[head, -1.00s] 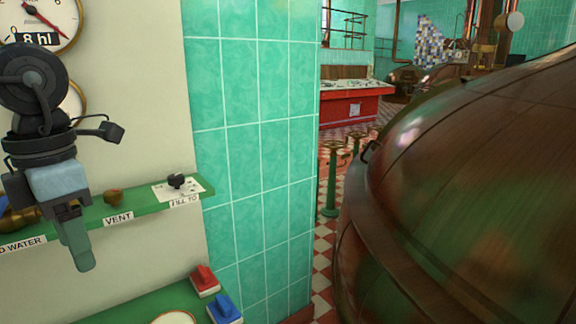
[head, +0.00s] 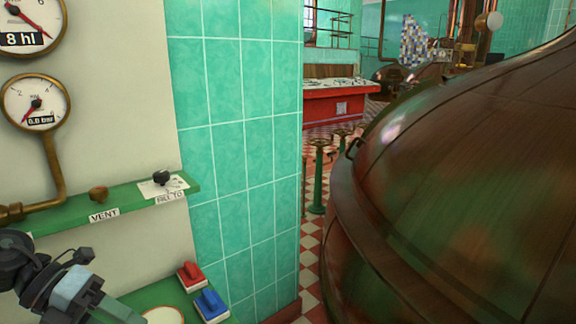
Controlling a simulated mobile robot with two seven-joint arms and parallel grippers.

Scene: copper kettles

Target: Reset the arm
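My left arm comes in at the lower left, low in front of the wall panel. Its gripper (head: 118,310) points down and to the right, close to the lower green ledge in the picture. I see it from the side, so I cannot tell whether the fingers are apart. Nothing shows in it. My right arm and gripper are out of view.
A green shelf (head: 128,199) carries a brown VENT knob (head: 98,193) and a black FILL TO knob (head: 161,178). Red (head: 190,275) and blue (head: 211,304) switches sit on the lower ledge. A pressure gauge (head: 36,102) hangs above. A large copper kettle (head: 450,190) fills the right.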

